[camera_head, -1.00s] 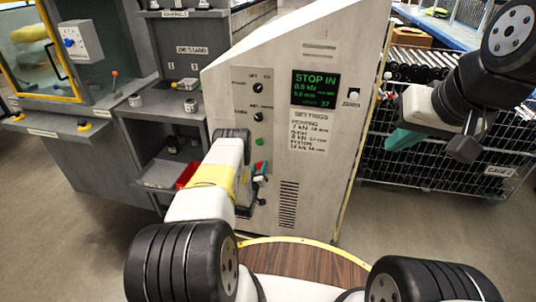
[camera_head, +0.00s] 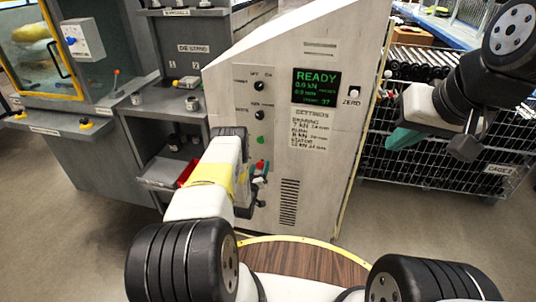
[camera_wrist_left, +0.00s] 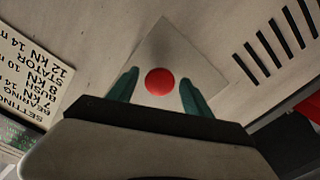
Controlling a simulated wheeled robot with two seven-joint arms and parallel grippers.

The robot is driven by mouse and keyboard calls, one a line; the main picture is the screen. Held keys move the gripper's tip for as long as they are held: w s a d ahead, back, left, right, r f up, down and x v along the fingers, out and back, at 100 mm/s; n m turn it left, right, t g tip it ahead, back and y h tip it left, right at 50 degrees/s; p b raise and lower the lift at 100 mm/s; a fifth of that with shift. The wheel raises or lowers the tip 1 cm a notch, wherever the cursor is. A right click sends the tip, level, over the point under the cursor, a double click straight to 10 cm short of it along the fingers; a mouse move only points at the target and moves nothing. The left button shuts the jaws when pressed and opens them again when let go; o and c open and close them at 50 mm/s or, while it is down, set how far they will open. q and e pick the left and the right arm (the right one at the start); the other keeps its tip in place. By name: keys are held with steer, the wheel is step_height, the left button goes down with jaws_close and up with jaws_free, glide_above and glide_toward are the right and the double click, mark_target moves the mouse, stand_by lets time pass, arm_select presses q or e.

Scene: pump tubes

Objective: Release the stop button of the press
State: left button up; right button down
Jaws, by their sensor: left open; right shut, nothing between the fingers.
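The press cabinet (camera_head: 320,190) is a pale grey panel with a screen (camera_head: 317,87) that reads READY in green. The red stop button (camera_wrist_left: 160,81) sits on a pale square plate in the left wrist view. In the head view the red button (camera_head: 261,167) shows just right of my left gripper (camera_head: 256,185). My left gripper also shows in the left wrist view (camera_wrist_left: 158,92), open, its two green fingers on either side of the button; I cannot tell whether they touch it. My right gripper (camera_head: 398,140) is shut and empty, held right of the press.
A green button (camera_head: 260,140) and black knobs (camera_head: 259,115) are above the stop button. A wire cage (camera_head: 480,165) of dark tubes stands at the right. Grey shelves with a red bin (camera_head: 187,173) stand at the left. A brown round surface (camera_head: 300,262) is in front.

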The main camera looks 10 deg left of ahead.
arm_select(q)
steer(key=s, duration=0.7)
steer(key=shift+s+a, duration=0.15)
